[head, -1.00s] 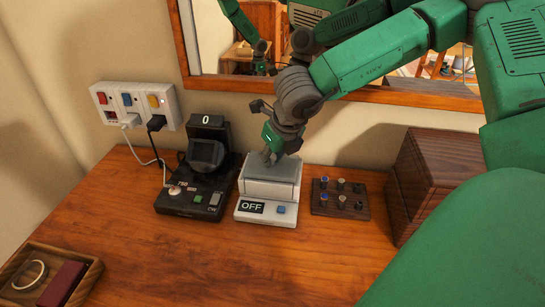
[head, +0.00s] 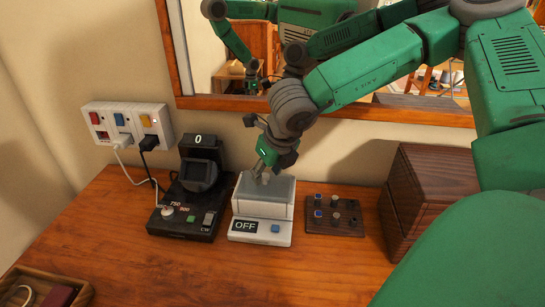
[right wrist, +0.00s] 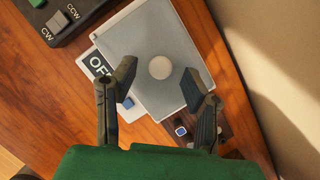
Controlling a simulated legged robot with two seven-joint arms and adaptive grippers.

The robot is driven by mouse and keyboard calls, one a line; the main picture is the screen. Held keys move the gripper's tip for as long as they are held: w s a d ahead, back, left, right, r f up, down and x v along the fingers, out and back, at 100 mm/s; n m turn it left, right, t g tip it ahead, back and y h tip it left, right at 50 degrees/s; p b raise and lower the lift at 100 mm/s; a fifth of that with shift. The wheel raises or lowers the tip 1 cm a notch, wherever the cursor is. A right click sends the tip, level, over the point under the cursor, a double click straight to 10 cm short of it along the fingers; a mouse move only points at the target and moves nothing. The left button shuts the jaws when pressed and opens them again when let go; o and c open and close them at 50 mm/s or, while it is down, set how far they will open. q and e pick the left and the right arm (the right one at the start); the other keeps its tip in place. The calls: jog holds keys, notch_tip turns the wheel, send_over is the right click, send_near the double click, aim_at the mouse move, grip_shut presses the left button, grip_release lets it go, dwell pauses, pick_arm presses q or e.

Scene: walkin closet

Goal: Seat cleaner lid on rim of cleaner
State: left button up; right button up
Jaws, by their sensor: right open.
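The cleaner (head: 260,228) is a small white box with an "OFF" display and a blue button, standing on the wooden table. The grey cleaner lid (head: 267,187) lies on top of it. In the right wrist view the lid (right wrist: 150,58) is a square plate with a round pale knob (right wrist: 160,67). The lid looks roughly aligned over the body, but I cannot tell whether it sits fully on the rim. My right gripper (head: 264,172) is just above the lid; in the right wrist view its fingers (right wrist: 160,88) are apart on both sides of the knob. My left gripper is not directly visible.
A black device (head: 190,208) with a dial stands close to the left of the cleaner. A dark board with small knobs (head: 335,216) lies to the right, then a wooden box (head: 420,200). A wooden tray (head: 40,285) is at front left. The front table is clear.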

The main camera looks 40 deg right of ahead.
jog(key=v, duration=1)
